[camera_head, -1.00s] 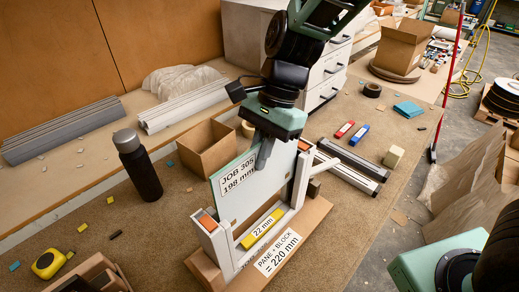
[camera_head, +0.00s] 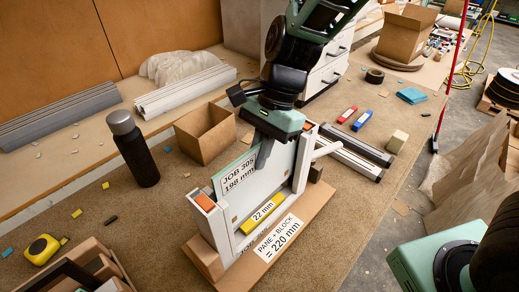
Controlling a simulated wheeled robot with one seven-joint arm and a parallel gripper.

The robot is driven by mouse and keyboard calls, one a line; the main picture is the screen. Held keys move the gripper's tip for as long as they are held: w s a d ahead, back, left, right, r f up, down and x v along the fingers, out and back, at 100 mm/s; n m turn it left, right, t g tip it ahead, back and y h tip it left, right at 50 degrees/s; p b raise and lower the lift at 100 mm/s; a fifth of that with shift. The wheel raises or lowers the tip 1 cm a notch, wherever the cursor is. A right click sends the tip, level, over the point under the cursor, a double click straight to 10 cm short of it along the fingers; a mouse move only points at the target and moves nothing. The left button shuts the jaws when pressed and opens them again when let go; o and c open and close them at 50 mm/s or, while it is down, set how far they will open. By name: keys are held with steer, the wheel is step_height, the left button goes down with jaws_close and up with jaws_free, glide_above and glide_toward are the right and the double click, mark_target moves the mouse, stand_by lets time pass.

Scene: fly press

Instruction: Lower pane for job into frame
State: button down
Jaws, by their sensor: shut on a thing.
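The clear pane (camera_head: 232,201) carries a white label reading JOB 305, 198 mm. It stands roughly upright between the two posts of the white frame (camera_head: 301,165), which have orange caps. My gripper (camera_head: 262,156) is shut on the pane's upper edge. The yellow 22 mm block (camera_head: 262,217) shows low at the front of the frame. The frame stands on a cardboard-coloured base with a label (camera_head: 278,237) reading PANE + BLOCK = 220 mm. The pane's lower edge is hidden, so I cannot tell whether it touches the block.
An open cardboard box (camera_head: 205,135) stands close behind the pane. A black bottle (camera_head: 135,150) is at the left, with a yellow tape measure (camera_head: 42,248) nearer. Grey rails (camera_head: 350,157) lie right of the frame.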

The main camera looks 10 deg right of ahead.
steer(key=shift+f+b, duration=1.5)
steer(key=shift+f, duration=0.9)
steer(key=c, duration=1.5)
jaws_free()
steer(key=b+v, duration=0.2)
steer(key=v, duration=1.5)
steer(key=shift+w+d+r, duration=0.15)
steer(key=shift+d+r, duration=0.05)
steer(key=shift+f, duration=0.1)
steer(key=s+f+n+h+b, duration=0.1)
steer(key=s+f+n, duration=0.4)
steer(key=s+n, duration=0.1)
steer(key=s+f+n+t+h+b, duration=0.1)
steer(key=s+f+n, duration=0.4)
steer(key=s+n, duration=0.1)
steer(key=s+f+n+t+h+b, duration=0.1)
steer(key=s+f+n+b, duration=0.1)
steer(key=s+f+n, duration=0.4)
steer(key=shift+s+a+n, duration=0.2)
steer(key=shift+n, duration=0.3)
